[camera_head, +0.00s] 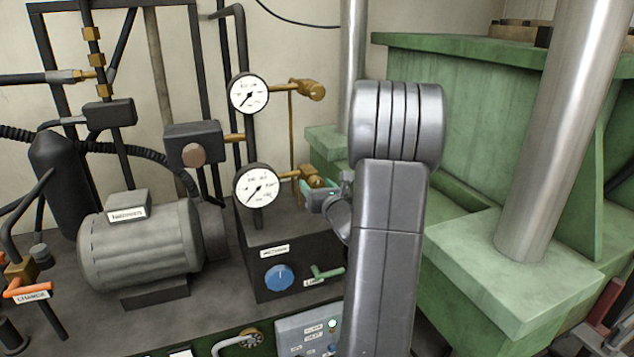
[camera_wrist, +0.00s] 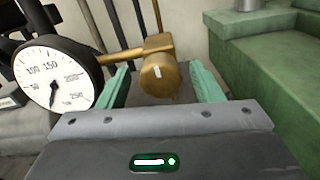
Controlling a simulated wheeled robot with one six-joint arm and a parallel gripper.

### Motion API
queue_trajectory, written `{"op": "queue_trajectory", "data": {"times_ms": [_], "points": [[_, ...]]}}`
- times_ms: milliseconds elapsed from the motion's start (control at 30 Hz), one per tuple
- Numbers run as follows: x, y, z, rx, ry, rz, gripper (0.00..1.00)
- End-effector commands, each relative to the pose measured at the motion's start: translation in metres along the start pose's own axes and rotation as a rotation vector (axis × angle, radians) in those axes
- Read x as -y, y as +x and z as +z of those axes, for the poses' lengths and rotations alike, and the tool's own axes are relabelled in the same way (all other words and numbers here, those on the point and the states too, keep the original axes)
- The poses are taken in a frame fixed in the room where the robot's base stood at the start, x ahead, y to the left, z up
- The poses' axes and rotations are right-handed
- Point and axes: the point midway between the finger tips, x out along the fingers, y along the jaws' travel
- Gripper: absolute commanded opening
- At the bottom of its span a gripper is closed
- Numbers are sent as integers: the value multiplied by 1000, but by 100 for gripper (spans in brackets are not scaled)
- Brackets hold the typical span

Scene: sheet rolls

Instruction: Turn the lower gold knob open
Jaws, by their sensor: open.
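The lower gold knob (camera_head: 312,176) sits at the end of a short brass pipe, right of the lower gauge (camera_head: 258,187). In the wrist view the knob (camera_wrist: 159,75) faces me, with a pale mark on its front that stands nearly upright. My gripper (camera_head: 318,192) is at the knob, coming from the right. Its two green fingers stand open, one on each side of the knob in the wrist view (camera_wrist: 160,82). Gaps show between the knob and both fingers, and I cannot tell how deep the knob sits between them. My arm hides the area to the right.
The upper gold knob (camera_head: 313,90) is above, beside the upper gauge (camera_head: 248,94). A black box with a blue dial (camera_head: 279,277) and a green lever (camera_head: 326,273) is below. A green press frame (camera_head: 480,110) stands at right, a grey motor (camera_head: 142,245) at left.

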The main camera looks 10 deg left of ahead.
Motion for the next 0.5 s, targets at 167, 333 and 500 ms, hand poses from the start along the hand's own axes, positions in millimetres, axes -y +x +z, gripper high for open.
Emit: {"op": "queue_trajectory", "data": {"times_ms": [167, 333, 500], "points": [[0, 7, 0, 1, 0, 0, 60], [0, 7, 0, 1, 0, 0, 60], [0, 7, 0, 1, 0, 0, 38]]}}
